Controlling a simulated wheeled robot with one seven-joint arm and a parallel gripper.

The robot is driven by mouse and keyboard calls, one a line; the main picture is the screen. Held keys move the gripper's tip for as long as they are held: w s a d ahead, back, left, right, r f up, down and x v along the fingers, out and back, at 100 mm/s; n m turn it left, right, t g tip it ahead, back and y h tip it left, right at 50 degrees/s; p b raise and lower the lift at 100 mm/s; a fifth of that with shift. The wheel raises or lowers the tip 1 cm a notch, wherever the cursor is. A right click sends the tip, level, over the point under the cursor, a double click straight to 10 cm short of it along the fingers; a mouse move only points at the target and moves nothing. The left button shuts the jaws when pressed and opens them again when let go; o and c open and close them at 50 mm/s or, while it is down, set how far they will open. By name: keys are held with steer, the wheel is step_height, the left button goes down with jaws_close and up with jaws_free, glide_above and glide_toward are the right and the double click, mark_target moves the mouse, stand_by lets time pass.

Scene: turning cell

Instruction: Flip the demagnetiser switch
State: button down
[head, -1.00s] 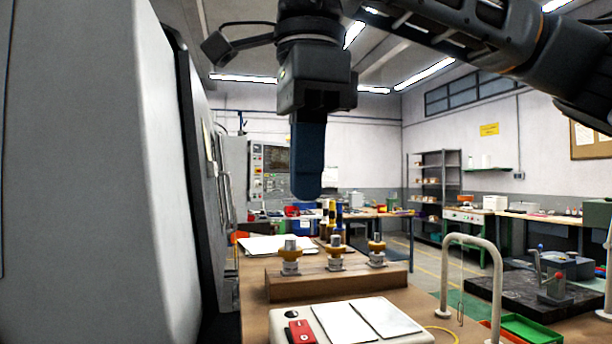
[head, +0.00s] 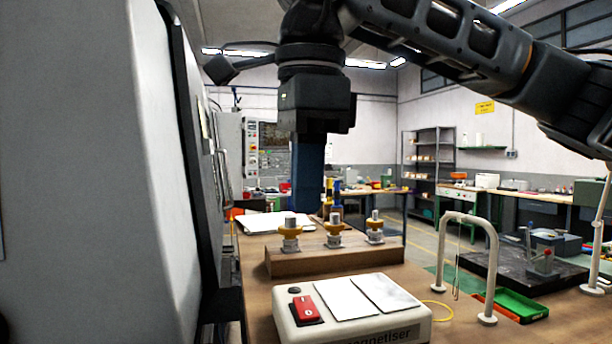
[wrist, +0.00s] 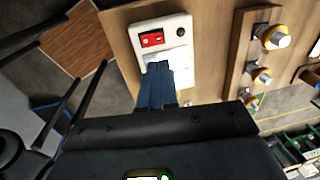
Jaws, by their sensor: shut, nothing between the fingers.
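The demagnetiser (head: 352,322) is a white box at the front of the wooden bench, its label partly cut off at the bottom of the head view. Its red rocker switch (head: 304,307) is on the left of its top, beside a dark round knob (head: 294,290) and two pale plates. In the wrist view the red switch (wrist: 152,39) sits near the far end of the box, beyond the fingertips. My gripper (head: 308,208) points down with its blue fingers shut and empty, above the bench. In the wrist view my gripper (wrist: 158,68) overlaps the pale plates.
A wooden block (head: 335,258) with several yellow-collared tool holders stands behind the demagnetiser. A white hooped rail (head: 470,219) and a green tray (head: 520,304) are at the right. A large grey machine (head: 95,170) fills the left side.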

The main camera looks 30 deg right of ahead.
mark_target(304, 302)
steer(key=f, duration=0.3)
steer(key=f+p, duration=0.1)
steer(key=f, duration=0.3)
steer(key=w+f+p, duration=0.1)
steer(key=f, duration=0.2)
steer(key=shift+d+f, duration=0.15)
steer(key=shift+d, duration=0.05)
steer(key=shift+w, duration=0.1)
steer(key=shift+f, duration=0.1)
steer(key=shift+w+f+b, duration=0.1)
steer(key=shift+f+b, duration=0.3)
steer(key=shift+b, duration=0.45)
steer(key=shift+r+p, duration=0.25)
steer(key=shift+p, duration=0.05)
steer(key=shift+s, duration=0.2)
steer(key=shift+s+a, duration=0.1)
steer(key=shift+s, duration=0.1)
steer(key=shift+s+a+r+b, duration=0.2)
steer(key=shift+s+b, duration=0.1)
steer(key=shift+s, duration=0.1)
